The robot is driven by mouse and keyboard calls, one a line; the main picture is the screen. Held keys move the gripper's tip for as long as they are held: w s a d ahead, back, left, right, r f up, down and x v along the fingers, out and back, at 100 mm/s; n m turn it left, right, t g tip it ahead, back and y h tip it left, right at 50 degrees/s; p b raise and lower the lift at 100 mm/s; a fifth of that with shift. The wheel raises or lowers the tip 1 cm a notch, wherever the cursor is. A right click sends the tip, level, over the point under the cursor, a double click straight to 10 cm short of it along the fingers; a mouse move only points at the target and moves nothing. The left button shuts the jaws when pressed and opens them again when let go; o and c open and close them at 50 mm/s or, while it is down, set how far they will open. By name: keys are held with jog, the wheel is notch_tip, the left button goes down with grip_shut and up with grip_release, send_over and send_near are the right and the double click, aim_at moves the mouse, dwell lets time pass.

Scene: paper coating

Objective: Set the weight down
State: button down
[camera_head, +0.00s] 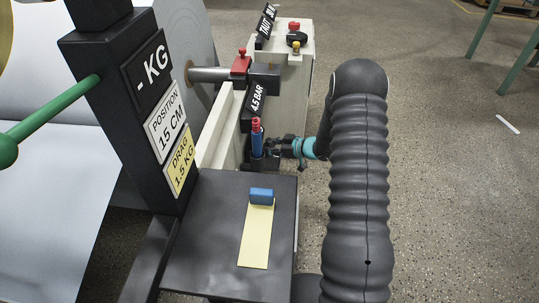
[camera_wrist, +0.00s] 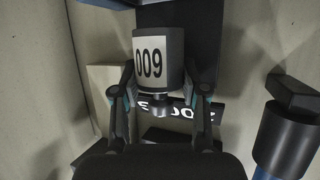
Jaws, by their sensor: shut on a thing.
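In the wrist view, the weight (camera_wrist: 172,72) is a dark cylinder with a white label reading "009" as seen in this picture. A narrow knob sticks out at its lower end. My gripper (camera_wrist: 160,104) has its two fingers on either side of this knob and is shut on the weight. In the head view, my gripper (camera_head: 287,147) is right of an upright blue cylinder with a red top (camera_head: 256,140), close to the pale machine. The weight is too small and covered to make out there. I cannot tell whether its far end touches anything.
A dark table (camera_head: 205,240) stands in front, with a blue block (camera_head: 261,195) on a yellow strip (camera_head: 257,235). A dark post (camera_head: 120,95) with signs and a green bar (camera_head: 60,105) stand left. A dark cylinder (camera_wrist: 288,135) is close at right in the wrist view.

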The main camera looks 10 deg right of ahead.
jog(key=shift+f+b, duration=0.35)
jog(key=shift+f, duration=1.55)
jog(key=shift+f, duration=0.2)
jog(key=c, duration=0.6)
grip_release()
jog(key=shift+r, duration=0.2)
jog(key=p+v, duration=0.1)
jog(key=v, duration=1.1)
jog(key=shift+f, duration=0.1)
